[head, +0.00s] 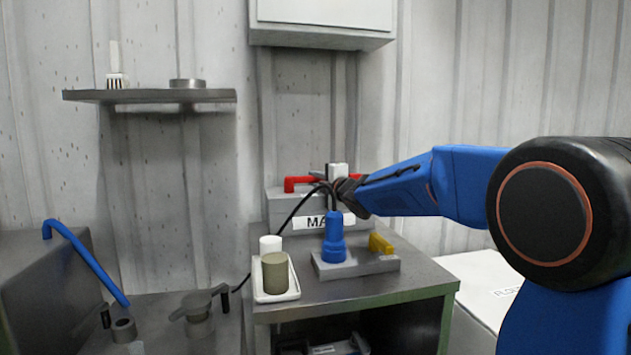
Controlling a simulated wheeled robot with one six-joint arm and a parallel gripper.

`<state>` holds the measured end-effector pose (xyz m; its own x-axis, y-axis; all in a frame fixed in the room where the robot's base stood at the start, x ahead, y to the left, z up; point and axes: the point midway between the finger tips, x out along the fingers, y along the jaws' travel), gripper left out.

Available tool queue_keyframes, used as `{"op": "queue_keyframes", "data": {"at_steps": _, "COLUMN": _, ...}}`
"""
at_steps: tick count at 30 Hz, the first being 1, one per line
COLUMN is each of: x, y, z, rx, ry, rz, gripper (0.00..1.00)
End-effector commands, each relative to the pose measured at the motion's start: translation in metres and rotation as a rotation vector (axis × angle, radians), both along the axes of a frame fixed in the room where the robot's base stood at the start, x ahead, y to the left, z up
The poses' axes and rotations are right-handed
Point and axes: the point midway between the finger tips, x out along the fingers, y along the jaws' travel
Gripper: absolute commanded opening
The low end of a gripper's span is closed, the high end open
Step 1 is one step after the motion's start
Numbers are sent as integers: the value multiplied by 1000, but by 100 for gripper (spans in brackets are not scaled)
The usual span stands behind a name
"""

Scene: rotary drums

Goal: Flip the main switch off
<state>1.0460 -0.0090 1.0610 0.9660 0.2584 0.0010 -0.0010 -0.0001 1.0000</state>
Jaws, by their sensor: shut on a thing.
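The main switch is a grey box (281,207) at the back of the metal bench, with a white label (311,222) reading "MA", the rest hidden. A red handle (299,183) runs across its top; its middle is hidden behind my gripper. My gripper (332,183) reaches in from the right at the height of the handle. It looks shut on the red handle, though its fingertips are small and partly hidden. A white block (337,170) shows at the gripper. A black cable (289,220) runs from there down to the left.
A blue upright piece (335,238) and a yellow piece (380,243) stand on a grey block (356,265) in front of the box. A white tray (276,297) holds an olive cylinder (275,272) and a white one. A shelf (150,96) and wall cabinet (320,36) are above.

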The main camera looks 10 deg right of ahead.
Motion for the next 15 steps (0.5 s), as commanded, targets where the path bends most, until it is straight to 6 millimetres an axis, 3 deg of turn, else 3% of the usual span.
{"op": "queue_keyframes", "data": {"at_steps": 9, "x": -1, "y": 0, "z": -1, "rx": 0, "ry": 1, "rz": -2, "gripper": 0}}
{"op": "queue_keyframes", "data": {"at_steps": 10, "x": -1, "y": 0, "z": -1, "rx": 0, "ry": 1, "rz": -2, "gripper": 24}}
{"op": "queue_keyframes", "data": {"at_steps": 15, "x": -1, "y": 0, "z": -1, "rx": -1, "ry": 2, "rz": -2, "gripper": 25}}
